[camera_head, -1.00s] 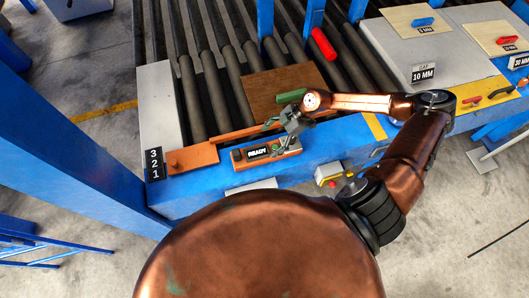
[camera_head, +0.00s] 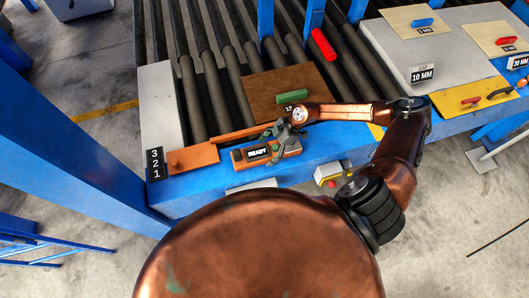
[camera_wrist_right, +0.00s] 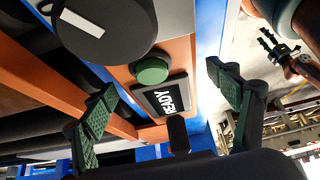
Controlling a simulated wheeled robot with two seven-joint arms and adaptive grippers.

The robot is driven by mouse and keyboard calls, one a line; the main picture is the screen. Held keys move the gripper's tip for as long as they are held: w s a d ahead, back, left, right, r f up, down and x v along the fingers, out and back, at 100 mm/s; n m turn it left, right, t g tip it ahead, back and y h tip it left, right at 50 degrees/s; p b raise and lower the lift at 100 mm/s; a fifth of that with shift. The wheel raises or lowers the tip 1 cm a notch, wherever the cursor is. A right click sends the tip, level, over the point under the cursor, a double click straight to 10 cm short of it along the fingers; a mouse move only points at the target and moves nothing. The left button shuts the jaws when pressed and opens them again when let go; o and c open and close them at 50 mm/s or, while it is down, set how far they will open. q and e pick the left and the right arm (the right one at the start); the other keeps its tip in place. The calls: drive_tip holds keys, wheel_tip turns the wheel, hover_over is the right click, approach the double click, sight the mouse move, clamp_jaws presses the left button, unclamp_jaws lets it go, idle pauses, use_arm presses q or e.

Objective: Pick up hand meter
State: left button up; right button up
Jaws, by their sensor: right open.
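An orange unit with a dark display reading READY (camera_head: 258,152) sits on the blue bench edge; I take it for the hand meter. In the right wrist view its display (camera_wrist_right: 165,97) lies beside a green button (camera_wrist_right: 151,70), on an orange face. My right gripper (camera_head: 287,136) is over the right end of this unit and covers part of it. In the wrist view its green-padded fingers (camera_wrist_right: 160,103) are spread apart, with nothing held between them. Whether they touch the unit cannot be told. A copper and black arm end (camera_wrist_right: 277,48), probably my left, shows at the upper right.
A black knob with a white mark (camera_wrist_right: 105,22) stands close by in the wrist view. A brown board (camera_head: 270,90) with a green handle (camera_head: 292,97) lies on the rollers behind. An orange block (camera_head: 193,158) is left of the unit. A yellow button box (camera_head: 328,174) is at the front.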

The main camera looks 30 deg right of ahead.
drive_tip(key=c, duration=1.6)
drive_tip(key=shift+r, duration=0.2)
